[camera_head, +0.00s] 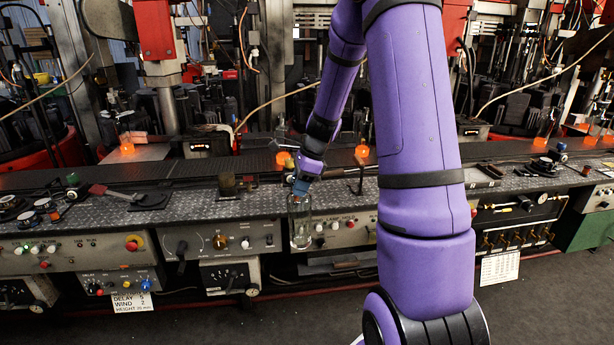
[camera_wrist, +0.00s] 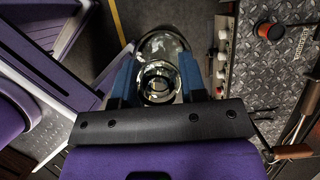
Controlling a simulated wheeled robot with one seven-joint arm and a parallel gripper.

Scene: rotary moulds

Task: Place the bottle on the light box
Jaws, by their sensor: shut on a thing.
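The bottle is clear glass. In the head view the bottle (camera_head: 300,228) hangs upright from my gripper (camera_head: 301,188), in front of the machine's front edge and apart from the floor. In the wrist view the bottle (camera_wrist: 162,48) sits between the two blue fingers of my gripper (camera_wrist: 158,78), with its round neck opening towards the camera. My gripper is shut on its upper part. I cannot make out a light box for certain in either view.
A conveyor (camera_head: 224,165) with glowing orange bottles (camera_head: 362,151) runs behind the patterned metal ledge (camera_head: 225,208). Control panels with knobs (camera_head: 220,241) are below the ledge. A green cabinet (camera_head: 590,229) stands at the far right. The dark floor (camera_head: 540,310) in front is clear.

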